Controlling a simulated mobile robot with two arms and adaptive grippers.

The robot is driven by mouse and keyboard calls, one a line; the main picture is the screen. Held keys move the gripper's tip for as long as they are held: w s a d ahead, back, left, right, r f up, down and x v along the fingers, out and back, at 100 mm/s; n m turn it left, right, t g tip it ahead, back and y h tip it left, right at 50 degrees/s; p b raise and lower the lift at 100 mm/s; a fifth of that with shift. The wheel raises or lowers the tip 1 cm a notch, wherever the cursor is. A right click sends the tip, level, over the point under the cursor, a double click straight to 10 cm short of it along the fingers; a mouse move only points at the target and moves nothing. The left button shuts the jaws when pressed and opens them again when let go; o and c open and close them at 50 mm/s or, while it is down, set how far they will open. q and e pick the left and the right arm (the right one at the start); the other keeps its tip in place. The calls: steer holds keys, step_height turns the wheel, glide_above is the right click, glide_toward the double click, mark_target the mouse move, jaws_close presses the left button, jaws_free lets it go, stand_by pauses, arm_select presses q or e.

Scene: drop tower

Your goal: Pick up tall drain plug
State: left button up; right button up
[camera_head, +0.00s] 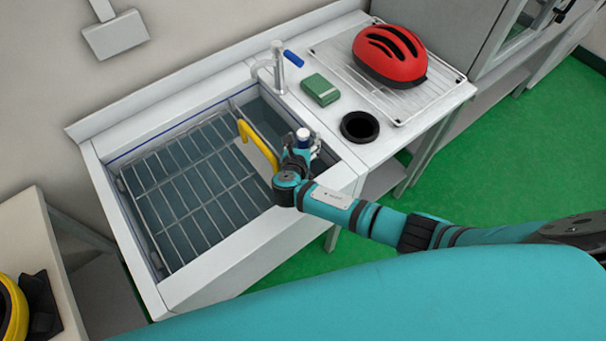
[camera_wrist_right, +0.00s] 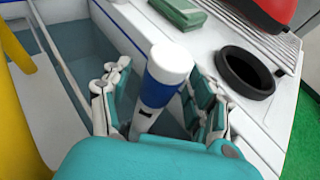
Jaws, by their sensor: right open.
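The tall drain plug (camera_wrist_right: 167,70) is an upright tube with a white top and a blue band, standing in the right part of the sink (camera_head: 245,260). Its top also shows in the head view (camera_head: 303,133). My right gripper (camera_wrist_right: 158,102) is open, with one finger on each side of the plug's tube. Whether either finger touches it I cannot tell. In the head view my right gripper (camera_head: 299,160) hides the plug's lower part. My left gripper is not in view.
A wire rack (camera_head: 190,190) covers the sink's left part. A yellow handle (camera_head: 255,142) stands close left of my right gripper. On the counter are a black ring (camera_head: 343,128), a green sponge-like block (camera_head: 319,89) and a red helmet (camera_head: 390,54). A tap (camera_head: 278,68) stands behind.

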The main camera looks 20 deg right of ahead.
steer(key=shift+w+d+f, duration=0.1)
steer(key=shift+w, duration=0.05)
jaws_close()
stand_by(0.4)
